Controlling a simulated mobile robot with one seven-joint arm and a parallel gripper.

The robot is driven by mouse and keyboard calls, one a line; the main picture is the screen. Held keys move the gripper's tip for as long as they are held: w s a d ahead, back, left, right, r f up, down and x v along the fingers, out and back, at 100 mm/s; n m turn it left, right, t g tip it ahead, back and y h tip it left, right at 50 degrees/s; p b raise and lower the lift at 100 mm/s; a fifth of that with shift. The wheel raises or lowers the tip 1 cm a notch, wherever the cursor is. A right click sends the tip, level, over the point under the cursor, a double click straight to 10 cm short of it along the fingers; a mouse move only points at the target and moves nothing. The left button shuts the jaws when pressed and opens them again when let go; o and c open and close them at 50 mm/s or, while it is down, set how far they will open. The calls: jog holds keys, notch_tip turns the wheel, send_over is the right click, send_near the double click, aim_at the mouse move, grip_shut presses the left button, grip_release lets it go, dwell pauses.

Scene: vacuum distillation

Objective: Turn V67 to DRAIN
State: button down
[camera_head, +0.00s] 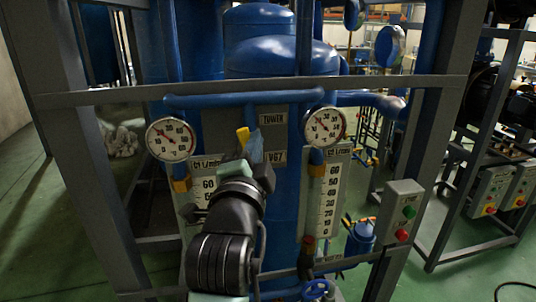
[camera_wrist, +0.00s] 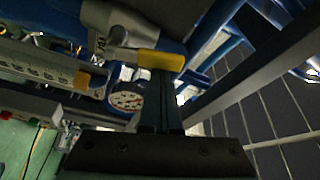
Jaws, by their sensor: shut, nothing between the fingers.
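The V67 label (camera_head: 275,156) is on a grey panel in the middle of the head view, under a TOWER plate (camera_head: 273,118). A yellow valve handle (camera_head: 243,138) stands just left of the label. My gripper (camera_head: 255,136) is shut and empty, its blue fingers right beside the handle. In the wrist view the yellow handle (camera_wrist: 162,60) lies across the tips of my shut gripper (camera_wrist: 161,74). I cannot tell whether they touch. The grey valve body (camera_wrist: 112,22) shows behind it. My wrist hides the lower part of the panel, and no DRAIN mark is readable.
Round gauges hang left (camera_head: 171,139) and right (camera_head: 325,127) of the panel, above scale plates. A grey frame bar (camera_head: 260,90) crosses above. A button box (camera_head: 400,212) is mounted on the right post.

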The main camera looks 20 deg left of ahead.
jog(key=s+a+f+n+y+b, duration=0.3)
jog(key=n+y+b, duration=0.3)
jog(key=n+b, duration=0.5)
jog(key=a+f+n, duration=0.1)
jog(key=n, duration=0.4)
jog(key=shift+a+f, duration=0.35)
jog(key=s+d, duration=0.5)
jog(key=s, duration=0.3)
jog(key=shift+d+r, duration=0.2)
jog(key=shift+r, duration=0.15)
dwell(0.4)
